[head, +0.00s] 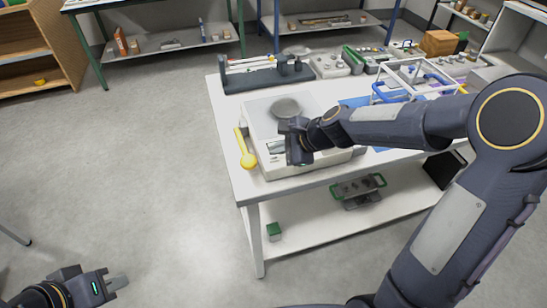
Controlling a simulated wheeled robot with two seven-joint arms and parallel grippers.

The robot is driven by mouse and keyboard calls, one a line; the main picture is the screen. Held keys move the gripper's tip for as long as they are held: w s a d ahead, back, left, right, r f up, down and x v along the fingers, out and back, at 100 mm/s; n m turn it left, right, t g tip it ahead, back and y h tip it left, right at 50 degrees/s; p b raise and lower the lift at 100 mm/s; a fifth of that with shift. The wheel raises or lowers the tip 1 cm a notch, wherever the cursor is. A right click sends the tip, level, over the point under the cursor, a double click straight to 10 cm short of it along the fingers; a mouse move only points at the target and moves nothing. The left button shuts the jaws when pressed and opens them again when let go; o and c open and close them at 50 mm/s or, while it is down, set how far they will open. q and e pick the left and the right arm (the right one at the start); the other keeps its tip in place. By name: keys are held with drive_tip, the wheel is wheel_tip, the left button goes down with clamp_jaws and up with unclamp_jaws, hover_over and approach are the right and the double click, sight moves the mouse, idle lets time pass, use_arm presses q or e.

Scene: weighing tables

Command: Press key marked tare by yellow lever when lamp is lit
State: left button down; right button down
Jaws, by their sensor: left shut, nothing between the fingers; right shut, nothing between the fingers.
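A white weighing scale (258,123) with a round grey pan (285,109) stands at the left end of the table. A yellow lever (246,152) with a round end is at its left side. A small display panel (277,146) shows on its front part. My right gripper (299,158) is shut and empty, pointing down over the scale's front, just right of the panel. I cannot tell whether it touches. The tare key and the lamp cannot be made out; the gripper covers part of the front. My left gripper (118,283) is shut and empty above the floor at lower left.
The white table (226,105) holds a dark rack (265,79) behind the scale and a white frame with blue handles (414,77) to the right. My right arm crosses above the table. The lower shelf (300,230) holds a green-handled item (358,188). Floor at left is clear.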

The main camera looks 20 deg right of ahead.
sight(278, 159)
idle(0.6)
drive_tip(key=shift+f+b, duration=0.35)
drive_tip(key=shift+f, duration=0.1)
drive_tip(key=shift+f+b, duration=0.35)
idle(0.4)
idle(0.4)
drive_tip(key=shift+r+p, duration=0.8)
wheel_tip(278, 159, up, 5)
drive_tip(key=p, duration=0.5)
drive_tip(key=shift+r, duration=0.1)
